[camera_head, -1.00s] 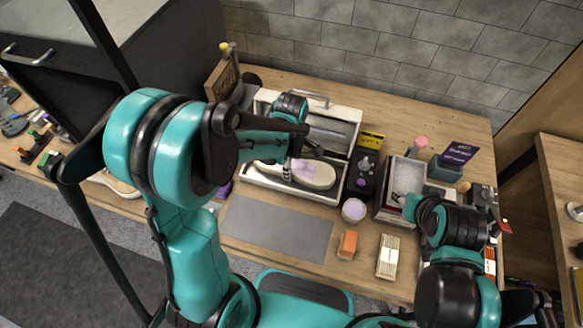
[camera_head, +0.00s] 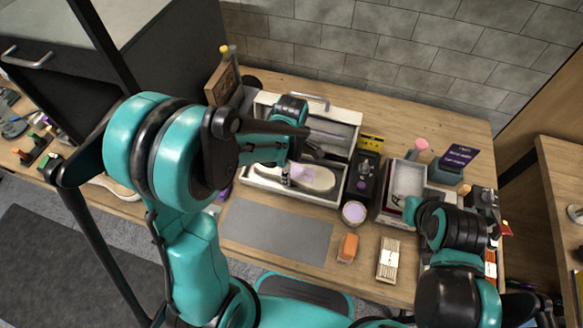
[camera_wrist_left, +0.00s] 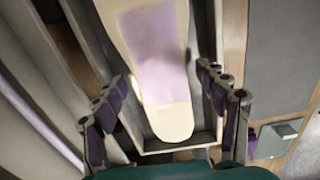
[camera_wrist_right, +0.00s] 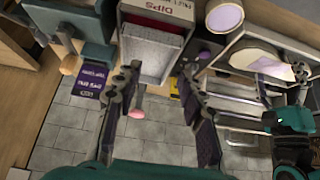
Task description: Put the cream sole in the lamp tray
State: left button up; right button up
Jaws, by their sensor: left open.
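The cream sole (camera_head: 320,180) with a lavender patch lies in the front part of the white lamp tray (camera_head: 352,150), whose lid stands open behind. My left gripper (camera_head: 288,174) is open over the sole's left part. In the left wrist view, the sole (camera_wrist_left: 160,60) lies between the tray walls (camera_wrist_left: 206,60), and the open fingers (camera_wrist_left: 160,95) are on either side, apart from it. My right gripper (camera_wrist_right: 160,82) is open and empty by the boxes at the right; the sole (camera_wrist_right: 262,60) also shows there. My left arm hides part of the tray.
A grey mat (camera_head: 275,230) lies in front of the tray. A lavender-topped jar (camera_head: 353,212), an orange block (camera_head: 348,247), a wooden brush (camera_head: 389,259) and a dark stand (camera_head: 363,178) are to its right. A box (camera_head: 407,180) and a purple sign (camera_head: 459,156) stand farther right.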

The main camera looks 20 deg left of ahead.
pick_arm(q)
notch_tip(320, 180, up, 10)
jog(key=p, duration=0.3)
jog(key=s+a+r+m+t, duration=0.4)
jog(key=s+r+m+t, duration=0.3)
jog(key=m, duration=1)
jog(key=s+r, duration=0.1)
jog(key=s, duration=0.2)
jog(key=shift+s+a, duration=0.2)
jog(key=shift+a, duration=0.15)
jog(key=shift+r, duration=0.1)
